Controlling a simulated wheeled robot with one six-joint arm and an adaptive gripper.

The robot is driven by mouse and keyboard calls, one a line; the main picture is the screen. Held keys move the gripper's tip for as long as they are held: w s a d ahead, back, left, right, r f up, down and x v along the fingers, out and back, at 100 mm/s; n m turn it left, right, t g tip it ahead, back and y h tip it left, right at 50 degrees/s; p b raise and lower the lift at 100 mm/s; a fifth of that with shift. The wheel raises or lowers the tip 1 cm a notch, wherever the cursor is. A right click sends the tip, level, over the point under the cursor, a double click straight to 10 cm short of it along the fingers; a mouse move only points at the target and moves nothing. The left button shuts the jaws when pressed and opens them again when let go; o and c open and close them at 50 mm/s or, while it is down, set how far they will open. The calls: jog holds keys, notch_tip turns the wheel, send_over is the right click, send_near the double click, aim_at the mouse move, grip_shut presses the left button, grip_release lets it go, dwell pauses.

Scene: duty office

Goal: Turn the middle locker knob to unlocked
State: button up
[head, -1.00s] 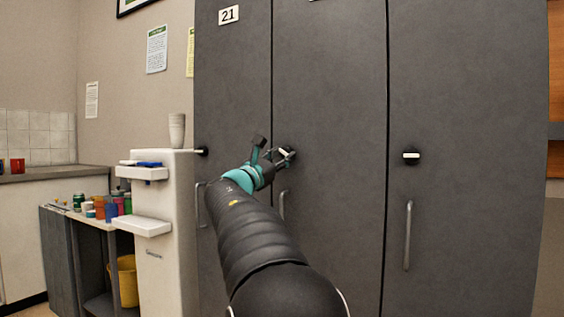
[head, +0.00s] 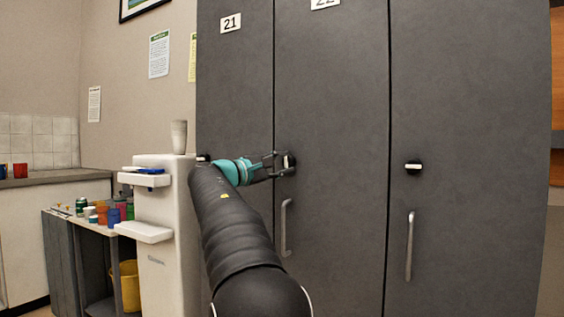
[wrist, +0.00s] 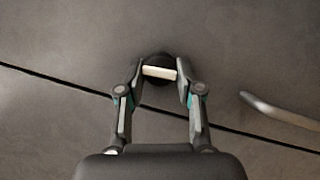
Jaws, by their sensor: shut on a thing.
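The middle locker door (head: 335,90) is shut and grey, with a round dark knob that carries a pale bar (head: 288,161). In the head view the bar stands about upright. My gripper (head: 282,164) reaches it from the left, with one finger above the other. In the wrist view my gripper (wrist: 160,76) is shut on the knob (wrist: 159,72), a fingertip at each end of its bar. Part of the knob is hidden by the fingers.
The right locker's knob (head: 413,167) has its bar level. Upright handles sit on the middle door (head: 286,228) and right door (head: 409,246). A low shelf holds several small containers.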

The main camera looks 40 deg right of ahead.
jog(key=shift+m, duration=0.6)
jog(key=o, duration=1.2)
jog(key=shift+c, duration=0.2)
jog(key=a, duration=1.2)
jog(key=shift+f, duration=0.45)
jog(key=shift+s, duration=0.1)
